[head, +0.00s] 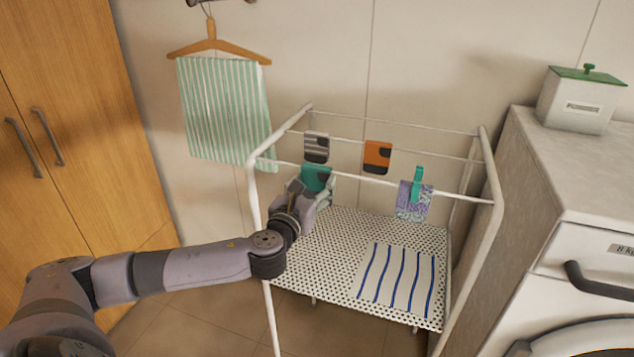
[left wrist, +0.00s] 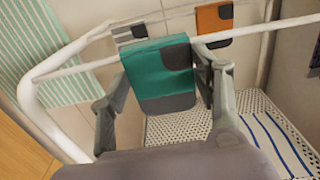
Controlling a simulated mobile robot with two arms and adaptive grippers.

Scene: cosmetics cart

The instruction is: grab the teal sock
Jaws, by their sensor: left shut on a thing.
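The teal sock (head: 316,178) with a dark grey patch hangs folded over the front rail of a white drying rack (head: 480,200). In the left wrist view the teal sock (left wrist: 158,72) fills the space between the two fingers. My left gripper (head: 318,188) is at the rack's front rail, shut on the teal sock, with one finger on each side of it in the left wrist view (left wrist: 160,100). The lower part of the sock is hidden by the gripper in the head view. My right gripper is not in view.
A striped grey sock (head: 316,148) and an orange sock (head: 377,157) hang on the rail behind. A purple patterned sock (head: 414,203) with a teal clothespin (head: 417,184) hangs to the right. A perforated shelf (head: 340,270) holds a blue-striped cloth (head: 398,278). A washing machine (head: 590,255) stands right.

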